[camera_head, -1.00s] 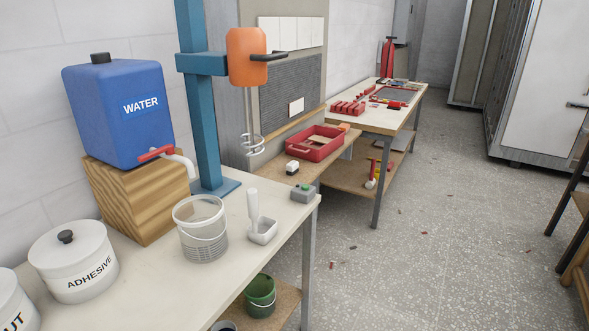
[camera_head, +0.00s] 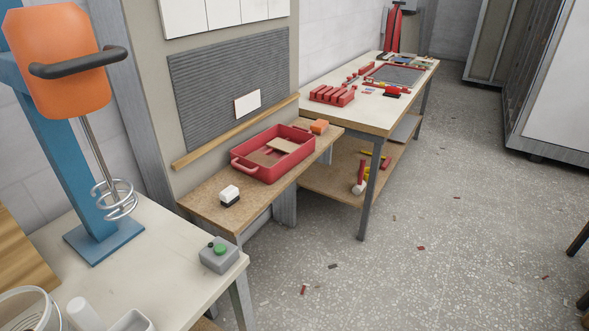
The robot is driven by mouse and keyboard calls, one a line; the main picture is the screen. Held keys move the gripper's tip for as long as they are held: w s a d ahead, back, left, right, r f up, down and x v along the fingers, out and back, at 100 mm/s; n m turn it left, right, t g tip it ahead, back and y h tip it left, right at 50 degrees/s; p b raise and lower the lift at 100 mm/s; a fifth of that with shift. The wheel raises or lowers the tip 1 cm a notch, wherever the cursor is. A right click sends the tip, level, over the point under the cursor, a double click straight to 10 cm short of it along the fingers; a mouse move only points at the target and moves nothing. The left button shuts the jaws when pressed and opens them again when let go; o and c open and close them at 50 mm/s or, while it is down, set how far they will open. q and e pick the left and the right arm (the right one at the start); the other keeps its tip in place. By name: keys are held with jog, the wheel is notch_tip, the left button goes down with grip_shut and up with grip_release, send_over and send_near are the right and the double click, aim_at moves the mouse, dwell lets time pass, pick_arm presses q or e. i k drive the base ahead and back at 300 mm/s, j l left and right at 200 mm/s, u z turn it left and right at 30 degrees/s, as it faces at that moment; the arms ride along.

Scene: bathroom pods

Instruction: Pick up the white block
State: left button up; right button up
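A small white block (camera_head: 229,192) with a dark lower part sits near the front left of the brown wooden shelf (camera_head: 205,207), left of the red tray. Neither of my grippers shows in the head view.
A red tray (camera_head: 243,168) with flat pieces in it and an orange block (camera_head: 319,126) are on the same shelf. A grey button box (camera_head: 219,255), a mixer stand (camera_head: 93,245) and a white bucket (camera_head: 30,311) are on the near table. Open floor (camera_head: 400,260) lies to the right.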

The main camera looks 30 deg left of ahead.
aim_at(228, 196)
jog(key=i+u, duration=0.2)
jog(key=i, duration=0.2)
jog(key=i+l+u, duration=0.25)
jog(key=i, duration=0.15)
jog(key=i+l+u, duration=0.2)
jog(key=i, duration=0.2)
jog(key=i+j, duration=0.05)
